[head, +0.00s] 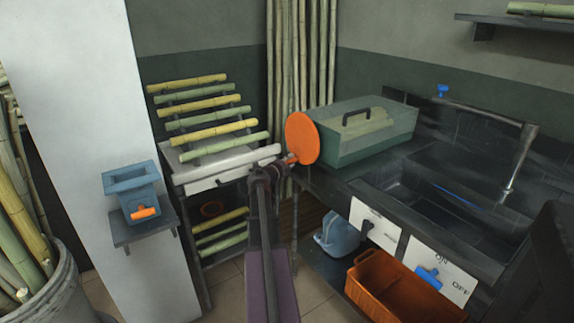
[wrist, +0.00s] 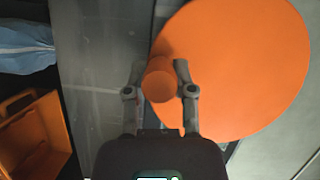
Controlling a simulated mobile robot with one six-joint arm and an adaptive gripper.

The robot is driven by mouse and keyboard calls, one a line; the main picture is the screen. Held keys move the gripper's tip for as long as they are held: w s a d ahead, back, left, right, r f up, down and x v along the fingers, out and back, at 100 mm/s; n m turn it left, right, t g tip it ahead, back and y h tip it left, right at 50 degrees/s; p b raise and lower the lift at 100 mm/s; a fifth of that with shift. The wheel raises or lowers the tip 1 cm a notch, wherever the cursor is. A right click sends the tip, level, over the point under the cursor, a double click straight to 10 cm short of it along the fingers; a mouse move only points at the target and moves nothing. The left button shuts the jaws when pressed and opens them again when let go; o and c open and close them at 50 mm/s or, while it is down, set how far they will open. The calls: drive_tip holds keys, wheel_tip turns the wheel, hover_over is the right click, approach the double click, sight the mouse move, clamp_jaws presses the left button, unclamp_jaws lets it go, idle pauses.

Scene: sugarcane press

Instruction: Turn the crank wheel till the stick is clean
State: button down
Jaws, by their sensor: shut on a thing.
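The crank wheel (head: 301,138) is a flat orange disc at the near left end of a green box-shaped machine (head: 365,133) with a dark top handle. In the wrist view the crank wheel (wrist: 245,65) fills much of the right side. Its round orange handle (wrist: 160,84) stands out from the disc's left part. My gripper (head: 286,163) reaches up to the wheel's lower left. In the wrist view my gripper (wrist: 160,76) has one finger on each side of the handle, closed on it. I cannot make out a stick in the press.
A rack of green and yellow canes (head: 200,123) stands left of the wheel. A dark sink (head: 440,190) lies right. An orange crate (head: 395,290), a blue jug (head: 338,235) and an ON/OFF panel (head: 440,270) with a blue switch are below. A wall column (head: 90,60) stands left.

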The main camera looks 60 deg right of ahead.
drive_tip(key=shift+c, duration=2.3)
unclamp_jaws()
drive_tip(key=shift+d+f, duration=0.15)
drive_tip(key=shift+f, duration=0.05)
drive_tip(key=shift+r, duration=0.1)
